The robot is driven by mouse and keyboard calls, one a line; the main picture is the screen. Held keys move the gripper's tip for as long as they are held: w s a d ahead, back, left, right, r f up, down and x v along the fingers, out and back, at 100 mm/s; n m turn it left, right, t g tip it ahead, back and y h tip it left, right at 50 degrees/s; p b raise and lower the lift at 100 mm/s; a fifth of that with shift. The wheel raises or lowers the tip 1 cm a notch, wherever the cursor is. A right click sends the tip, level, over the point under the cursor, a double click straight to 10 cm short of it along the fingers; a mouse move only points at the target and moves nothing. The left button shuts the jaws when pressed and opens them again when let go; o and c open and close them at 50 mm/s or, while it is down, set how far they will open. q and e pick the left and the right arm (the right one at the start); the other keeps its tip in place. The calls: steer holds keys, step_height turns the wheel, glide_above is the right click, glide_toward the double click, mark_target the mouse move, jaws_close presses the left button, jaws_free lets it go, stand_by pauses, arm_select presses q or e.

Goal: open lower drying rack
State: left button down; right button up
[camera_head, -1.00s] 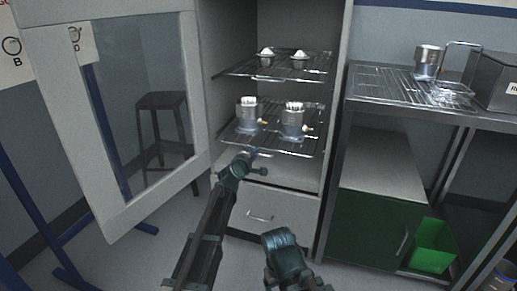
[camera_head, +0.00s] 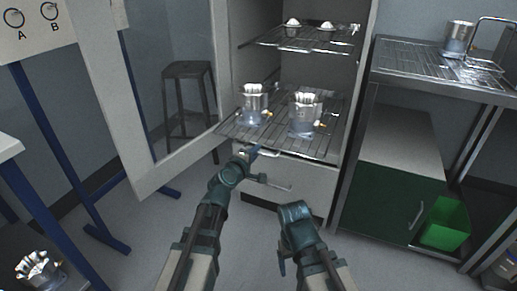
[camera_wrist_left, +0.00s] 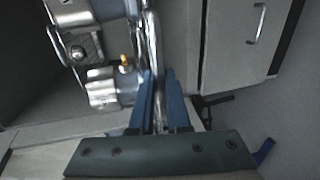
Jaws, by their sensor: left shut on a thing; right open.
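The lower drying rack (camera_head: 231,131) is a wire shelf in the open cabinet, and it sticks out past the cabinet front. Two shiny metal housings, one on the left (camera_head: 252,105) and one on the right (camera_head: 304,115), stand on it. My left gripper (camera_head: 254,152) is shut on the front edge of the rack. In the left wrist view, its blue fingers (camera_wrist_left: 157,104) straddle the rack's wire. My right gripper (camera_head: 297,212) is low in front of the cabinet, apart from the rack; its fingers are hard to make out.
The upper rack (camera_head: 290,38) holds two small pale parts. The cabinet door (camera_head: 155,178) stands open at the left, with a stool (camera_head: 188,72) behind it. A metal bench (camera_head: 400,72) and green bin (camera_head: 446,226) are at the right.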

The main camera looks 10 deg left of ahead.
arm_select(q)
steer(key=shift+s+a, duration=0.15)
steer(key=shift+s, duration=0.25)
steer(key=c, duration=0.9)
jaws_free()
